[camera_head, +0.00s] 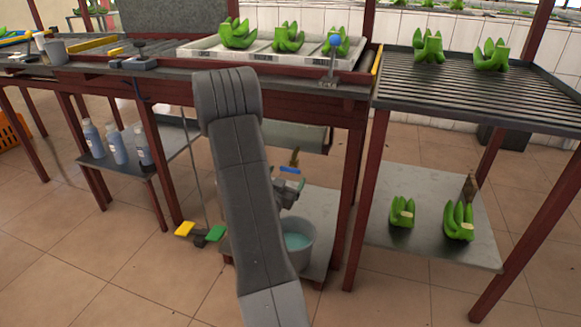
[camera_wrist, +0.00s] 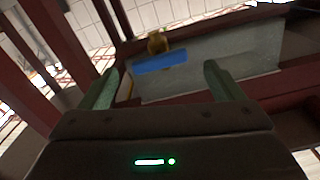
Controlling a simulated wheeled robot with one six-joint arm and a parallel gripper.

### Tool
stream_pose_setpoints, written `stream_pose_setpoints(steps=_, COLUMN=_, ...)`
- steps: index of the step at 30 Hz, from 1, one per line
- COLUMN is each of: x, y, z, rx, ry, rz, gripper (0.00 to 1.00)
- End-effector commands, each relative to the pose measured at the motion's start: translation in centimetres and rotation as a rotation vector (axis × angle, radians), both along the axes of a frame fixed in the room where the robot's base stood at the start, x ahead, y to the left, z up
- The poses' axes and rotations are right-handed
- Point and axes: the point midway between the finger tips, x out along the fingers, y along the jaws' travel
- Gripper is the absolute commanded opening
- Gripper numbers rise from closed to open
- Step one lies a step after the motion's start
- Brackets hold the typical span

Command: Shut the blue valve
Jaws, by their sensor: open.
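The blue valve (camera_head: 290,170) has a flat blue lever and a brass body, under the front table above the bucket. In the wrist view, its blue lever (camera_wrist: 160,62) lies nearly level, slightly tilted, with the brass part just above it. My gripper (camera_head: 289,187) is just below the lever in the head view, partly hidden by my arm. In the wrist view, my gripper (camera_wrist: 161,78) is open, with one finger on each side of the lever and nothing held. I cannot tell whether the fingers touch the lever.
A bucket of water (camera_head: 299,243) stands below the valve. Red table legs (camera_head: 355,195) and the red table beam (camera_head: 310,108) are close by. A grey trough (camera_wrist: 225,55) lies behind the lever. A pedal with yellow and green ends (camera_head: 214,233) is on the floor.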

Motion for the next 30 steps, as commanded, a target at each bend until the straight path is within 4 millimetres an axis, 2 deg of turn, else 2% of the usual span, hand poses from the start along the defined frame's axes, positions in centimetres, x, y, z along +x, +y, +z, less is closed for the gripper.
stream_pose_setpoints(steps=1, x=-1.2, y=0.5, z=0.2, rx=-0.002, ry=0.004, rz=0.005, gripper=0.87)
stream_pose_setpoints(steps=6, x=-4.2, y=1.5, z=0.1, rx=-0.001, ry=0.002, rz=0.003, gripper=0.87)
stream_pose_setpoints(steps=12, x=-6.0, y=2.0, z=0.1, rx=0.001, ry=-0.001, rz=0.001, gripper=0.87)
stream_pose_setpoints(steps=24, x=-6.2, y=2.0, z=0.0, rx=0.001, ry=-0.001, rz=0.0, gripper=0.87)
stream_pose_setpoints(steps=30, x=-4.6, y=1.4, z=-0.1, rx=0.001, ry=-0.002, rz=-0.002, gripper=0.87)
